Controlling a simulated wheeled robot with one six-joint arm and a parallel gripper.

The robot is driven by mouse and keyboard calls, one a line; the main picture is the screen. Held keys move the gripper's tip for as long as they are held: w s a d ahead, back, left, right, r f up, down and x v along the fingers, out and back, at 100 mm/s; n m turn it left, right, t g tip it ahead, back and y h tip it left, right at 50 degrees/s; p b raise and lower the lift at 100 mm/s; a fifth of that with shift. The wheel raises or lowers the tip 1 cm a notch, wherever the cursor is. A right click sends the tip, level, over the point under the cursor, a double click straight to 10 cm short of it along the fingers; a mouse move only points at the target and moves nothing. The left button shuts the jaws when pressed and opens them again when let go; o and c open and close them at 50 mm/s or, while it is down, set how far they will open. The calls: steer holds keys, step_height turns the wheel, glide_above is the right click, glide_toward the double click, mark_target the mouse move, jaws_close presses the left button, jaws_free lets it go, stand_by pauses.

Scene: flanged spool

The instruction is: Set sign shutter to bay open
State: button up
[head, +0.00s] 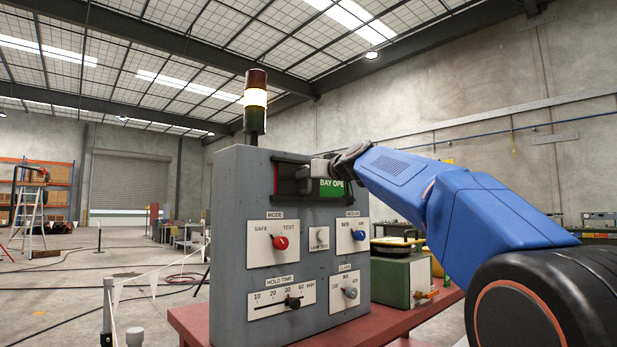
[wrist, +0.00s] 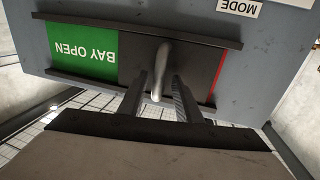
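The sign shutter (wrist: 190,62) is a dark plate with a pale upright handle (wrist: 160,68), held between two dark rails on the grey panel. In the wrist view, which is upside down, the green BAY OPEN sign (wrist: 82,52) shows whole to the left of the shutter. A thin red strip (wrist: 218,76) shows at its other edge. My gripper (wrist: 159,88) is open, one finger on each side of the handle, with gaps visible. In the head view my gripper (head: 318,170) is at the shutter and hides much of it; the green sign (head: 332,187) shows partly.
The grey panel (head: 232,210) also carries a red mode knob (head: 280,243), a blue knob (head: 359,235), a grey knob (head: 351,292) and a hold time slider (head: 292,302). A beacon (head: 255,100) stands on top. A green box (head: 396,278) stands beside the panel on the red table.

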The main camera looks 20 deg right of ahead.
steer(key=s+d, duration=0.2)
steer(key=s, duration=1.4)
steer(key=shift+s+d, duration=0.25)
steer(key=shift+s, duration=0.05)
steer(key=s+a+f+g, duration=0.2)
steer(key=s+a+f, duration=0.15)
steer(key=f, duration=0.75)
steer(key=s+a+f+g, duration=0.3)
steer(key=s+f, duration=0.1)
steer(key=f, duration=0.6)
steer(key=s+a+f+g, duration=0.2)
steer(key=s+a+f, duration=0.15)
steer(key=f, duration=0.75)
steer(key=s+f+g+h, duration=0.1)
steer(key=s+f+g, duration=0.1)
steer(key=s+f, duration=0.4)
steer(key=s+d+f+m+g+h, duration=0.1)
steer(key=s+f+g, duration=0.1)
steer(key=s+f, duration=0.5)
steer(key=s+f+g, duration=0.2)
steer(key=s+f, duration=0.4)
steer(key=f, duration=1)
steer(key=shift+s+d+m+h, duration=0.25)
steer(key=shift+d+m+h, duration=0.05)
steer(key=shift+m+h, duration=0.1)
